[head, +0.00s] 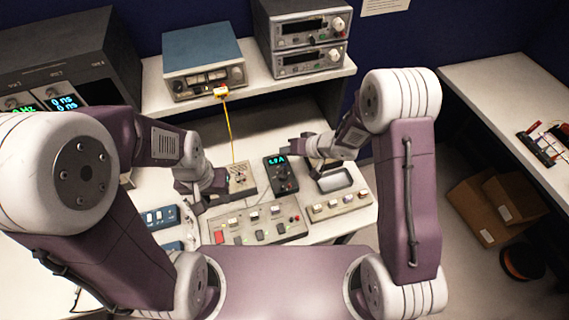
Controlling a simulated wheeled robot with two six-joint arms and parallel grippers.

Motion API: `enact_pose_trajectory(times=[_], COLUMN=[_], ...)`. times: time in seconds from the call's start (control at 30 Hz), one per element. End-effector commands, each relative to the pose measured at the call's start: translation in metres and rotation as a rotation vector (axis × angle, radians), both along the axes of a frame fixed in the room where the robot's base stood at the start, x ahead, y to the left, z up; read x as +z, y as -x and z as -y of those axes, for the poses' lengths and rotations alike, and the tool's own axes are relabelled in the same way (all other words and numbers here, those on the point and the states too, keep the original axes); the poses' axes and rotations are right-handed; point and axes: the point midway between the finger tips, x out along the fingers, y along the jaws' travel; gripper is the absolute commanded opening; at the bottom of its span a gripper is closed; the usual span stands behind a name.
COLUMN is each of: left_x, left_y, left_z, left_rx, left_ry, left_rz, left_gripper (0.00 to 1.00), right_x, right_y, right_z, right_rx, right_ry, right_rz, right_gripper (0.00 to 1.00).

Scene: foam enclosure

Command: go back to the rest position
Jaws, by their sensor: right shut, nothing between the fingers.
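My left gripper (212,187) hangs low over the white bench (218,130), beside a small beige box (240,182) with sockets on top. I cannot tell whether its fingers are open or whether it touches the box. My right gripper (305,152) is over the right part of the bench, just above and behind a black handheld meter (281,176) with a lit display and a shallow tray with a grey inside (334,180). It is shut and empty. Both arms are bent, reaching forward from the sides.
Button panels (257,225) (340,205) and a blue switch box (162,218) lie along the front. A yellow cable (230,130) runs from a blue-topped instrument (203,60) on the shelf to the beige box. Stacked instruments (303,32) stand behind. Cardboard boxes (490,208) lie on the floor right.

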Motion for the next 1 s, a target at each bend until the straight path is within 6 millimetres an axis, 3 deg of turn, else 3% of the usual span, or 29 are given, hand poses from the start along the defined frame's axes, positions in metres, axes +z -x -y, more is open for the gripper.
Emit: enact_pose_trajectory(times=[0.47, 0.57, 0.63, 0.67, 0.7, 0.77, 0.8, 0.83, 0.9, 1.0], left_x=[-0.002, -0.007, -0.014, -0.017, -0.021, -0.027, -0.028, -0.029, -0.029, -0.027], left_y=[0.000, 0.000, 0.000, 0.000, 0.000, 0.000, 0.000, 0.000, 0.000, 0.000], left_z=[0.000, 0.000, 0.000, 0.000, 0.000, 0.000, 0.000, 0.000, 0.000, 0.000], left_rx=[0.000, 0.000, 0.000, 0.000, 0.000, 0.000, 0.000, 0.000, 0.000, 0.000], left_ry=[0.000, 0.000, 0.000, 0.000, 0.000, 0.000, 0.000, 0.000, 0.000, 0.000], left_rz=[0.000, 0.000, 0.000, 0.000, 0.000, 0.000, 0.000, 0.000, 0.000, 0.000], left_gripper=[0.36, 0.36, 0.36, 0.36, 0.36, 0.36, 0.36, 0.36, 0.36, 0.36], right_x=[-0.001, 0.023, 0.062, 0.079, 0.094, 0.103, 0.098, 0.091, 0.072, 0.047], right_y=[-0.001, -0.015, -0.028, -0.033, -0.034, -0.017, 0.007, 0.028, 0.081, 0.144], right_z=[0.001, 0.005, 0.017, 0.031, 0.058, 0.110, 0.140, 0.156, 0.176, 0.177], right_rx=[-0.003, -0.016, -0.076, -0.144, -0.248, -0.400, -0.470, -0.500, -0.505, -0.418], right_ry=[0.000, -0.008, -0.024, -0.019, 0.029, 0.159, 0.252, 0.314, 0.423, 0.501], right_rz=[0.002, 0.065, 0.144, 0.168, 0.191, 0.181, 0.129, 0.071, -0.085, -0.291], right_gripper=[0.00, 0.00, 0.00, 0.00, 0.00, 0.00, 0.00, 0.00, 0.00, 0.00])
